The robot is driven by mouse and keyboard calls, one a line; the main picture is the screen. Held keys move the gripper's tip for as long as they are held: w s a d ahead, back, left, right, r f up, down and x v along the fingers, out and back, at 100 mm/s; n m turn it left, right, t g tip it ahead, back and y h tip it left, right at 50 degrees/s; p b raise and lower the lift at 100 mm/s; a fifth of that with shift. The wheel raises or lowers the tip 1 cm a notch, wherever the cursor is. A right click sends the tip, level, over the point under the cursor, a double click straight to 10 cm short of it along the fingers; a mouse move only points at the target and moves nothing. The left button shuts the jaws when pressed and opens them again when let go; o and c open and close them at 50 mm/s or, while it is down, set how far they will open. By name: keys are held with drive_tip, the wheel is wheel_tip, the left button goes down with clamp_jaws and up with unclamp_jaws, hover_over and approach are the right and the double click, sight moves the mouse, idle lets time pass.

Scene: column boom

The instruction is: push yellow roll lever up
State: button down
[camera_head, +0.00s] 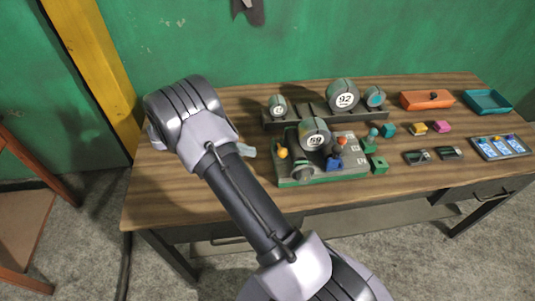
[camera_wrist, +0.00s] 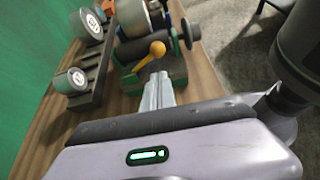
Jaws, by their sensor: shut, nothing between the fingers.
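The yellow lever (camera_head: 282,153) has a ball-shaped knob and stands at the left end of a grey-green console (camera_head: 322,178) on the table. In the wrist view the yellow lever (camera_wrist: 157,48) tilts, with its knob just beyond my fingertips. My gripper (camera_wrist: 158,80) is shut and empty, pointing at the lever from close by. I cannot tell whether it touches the lever. In the head view my gripper (camera_head: 249,151) shows only in part, left of the knob, with my arm hiding the rest.
A rack (camera_head: 352,116) with round gauge-like rolls stands behind the console. A red-knobbed lever (camera_head: 342,141) and a blue block (camera_head: 334,164) are on the console's right side. An orange box (camera_head: 427,99) and teal tray (camera_head: 487,101) sit at right. The table's left end is clear.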

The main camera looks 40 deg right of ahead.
drive_tip(key=b+x, duration=0.2)
drive_tip(key=x, duration=0.7)
drive_tip(key=shift+d+f+b, duration=0.15)
drive_tip(key=shift+d+b, duration=0.15)
drive_tip(key=shift+s, duration=0.1)
